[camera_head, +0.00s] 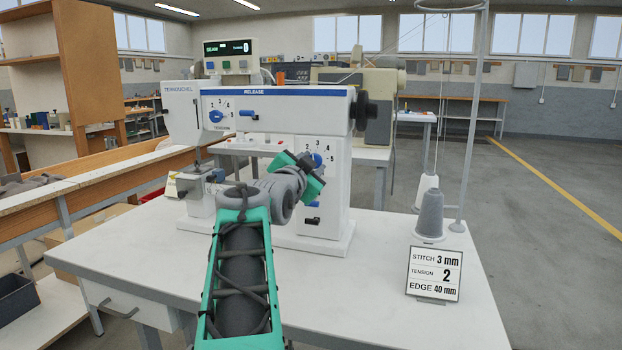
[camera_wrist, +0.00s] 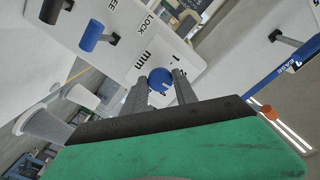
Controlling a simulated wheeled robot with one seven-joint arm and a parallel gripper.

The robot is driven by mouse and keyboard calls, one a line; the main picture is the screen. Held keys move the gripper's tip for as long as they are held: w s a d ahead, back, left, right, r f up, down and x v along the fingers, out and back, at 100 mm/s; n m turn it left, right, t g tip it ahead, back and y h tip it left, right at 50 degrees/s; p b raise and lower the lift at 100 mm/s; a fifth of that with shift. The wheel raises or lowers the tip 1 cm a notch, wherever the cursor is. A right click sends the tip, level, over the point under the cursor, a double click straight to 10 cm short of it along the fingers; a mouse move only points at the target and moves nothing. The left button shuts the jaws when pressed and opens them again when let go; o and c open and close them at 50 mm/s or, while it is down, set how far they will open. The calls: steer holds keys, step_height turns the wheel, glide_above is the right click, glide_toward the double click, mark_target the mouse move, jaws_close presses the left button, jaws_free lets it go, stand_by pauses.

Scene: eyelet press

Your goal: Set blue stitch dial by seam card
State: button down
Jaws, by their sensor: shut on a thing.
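The blue stitch dial (camera_head: 318,159) is on the white column of the sewing machine, with a ring of numbers around it. My gripper (camera_head: 311,171) reaches it from the front and partly covers it. In the wrist view the two grey fingers are shut on the blue dial (camera_wrist: 160,79), one on each side. The dial's exact setting cannot be read. The seam card (camera_head: 434,273) stands at the right of the table and reads stitch 3 mm, tension 2, edge 40 mm.
A blue tension dial (camera_head: 216,116) and a blue lever (camera_head: 248,115) are on the machine's upper arm. A lever with a blue handle (camera_wrist: 92,34) is near the dial. A grey thread cone (camera_head: 430,215) stands behind the card. The table front (camera_head: 370,300) is clear.

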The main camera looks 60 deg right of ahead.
steer(key=shift+f+m+b, duration=0.1)
steer(key=shift+m+b, duration=0.4)
steer(key=shift+m, duration=0.2)
steer(key=c, duration=1)
jaws_free()
steer(key=s+a, duration=0.1)
steer(key=a, duration=0.6)
steer(key=shift+a, duration=0.35)
